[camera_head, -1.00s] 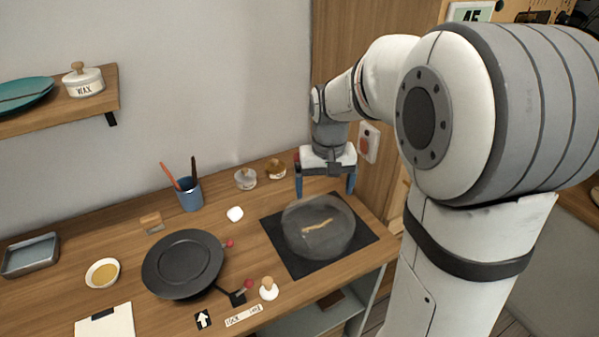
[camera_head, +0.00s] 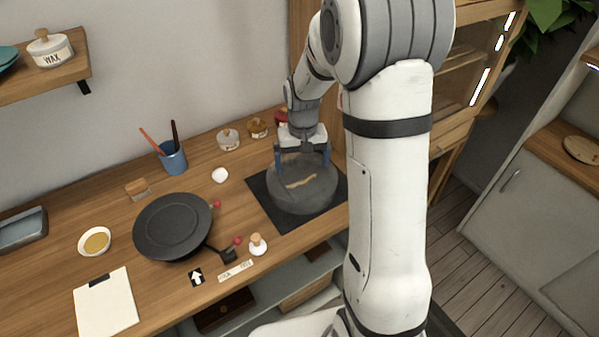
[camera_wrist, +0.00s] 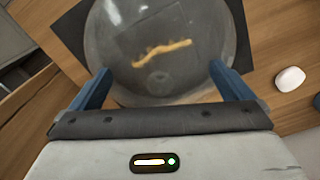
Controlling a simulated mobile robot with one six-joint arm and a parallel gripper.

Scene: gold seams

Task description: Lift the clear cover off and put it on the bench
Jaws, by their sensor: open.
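The clear cover (camera_head: 322,190) is a see-through dome on the black mat (camera_head: 284,220) on the bench (camera_head: 208,285). A gold wavy piece shows through it. In the wrist view the cover (camera_wrist: 115,75) fills the upper middle, with the gold line across it. My gripper (camera_head: 303,165) is open over the far part of the cover, with its blue fingers spread. In the wrist view my gripper's fingers (camera_wrist: 160,85) stand on either side of the cover's near part. I cannot tell whether they touch it.
A dark round plate (camera_head: 172,225) stands left of the mat, with red-knobbed parts beside it. A blue cup (camera_head: 173,158) of tools, small jars (camera_head: 228,138) and a white lump (camera_head: 220,175) stand behind. A clipboard (camera_head: 105,303) and a bowl (camera_head: 95,241) are at left. Some bench between them is bare.

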